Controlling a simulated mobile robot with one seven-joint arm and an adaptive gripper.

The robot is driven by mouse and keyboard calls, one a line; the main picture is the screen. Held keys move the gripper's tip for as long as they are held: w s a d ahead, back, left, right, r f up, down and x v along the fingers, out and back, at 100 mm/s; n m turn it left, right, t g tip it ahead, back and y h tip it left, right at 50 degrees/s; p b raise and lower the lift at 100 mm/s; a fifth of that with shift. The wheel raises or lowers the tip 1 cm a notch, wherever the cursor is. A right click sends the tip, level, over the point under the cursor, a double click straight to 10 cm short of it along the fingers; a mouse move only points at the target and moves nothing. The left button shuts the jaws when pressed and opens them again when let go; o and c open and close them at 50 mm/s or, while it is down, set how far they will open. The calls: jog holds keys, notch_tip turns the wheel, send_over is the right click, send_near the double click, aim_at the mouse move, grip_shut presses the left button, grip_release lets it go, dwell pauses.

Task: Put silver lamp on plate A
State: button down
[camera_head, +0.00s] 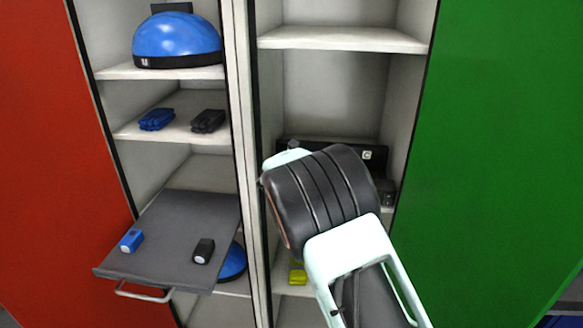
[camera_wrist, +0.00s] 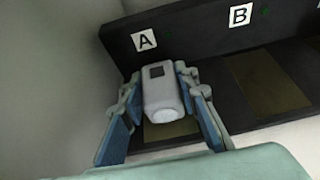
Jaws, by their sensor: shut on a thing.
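The silver lamp (camera_wrist: 162,92) is between the two fingers of my gripper (camera_wrist: 165,95) in the wrist view. The fingers, with blue pads, are shut on its sides. Plate A is a brownish patch (camera_wrist: 168,130) below the letter A label (camera_wrist: 144,39), largely hidden by the lamp. The lamp appears over or at this plate; I cannot tell whether it touches it. In the head view my arm hides the gripper's fingers and most of the black plate holder (camera_head: 345,153).
Plate B (camera_wrist: 205,88) lies to the right under the letter B label (camera_wrist: 240,15), and looks empty. A grey cabinet wall (camera_wrist: 60,60) stands close on the left. A pull-out shelf (camera_head: 170,225) holds a blue lamp (camera_head: 131,240) and a black lamp (camera_head: 203,250).

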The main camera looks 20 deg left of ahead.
jog(key=shift+f, duration=0.2)
jog(key=c, duration=1.5)
grip_release()
jog(key=shift+r, duration=0.1)
jog(key=shift+r, duration=0.1)
jog(key=shift+r, duration=0.1)
jog(key=v, duration=1.2)
jog(key=shift+b, duration=0.4)
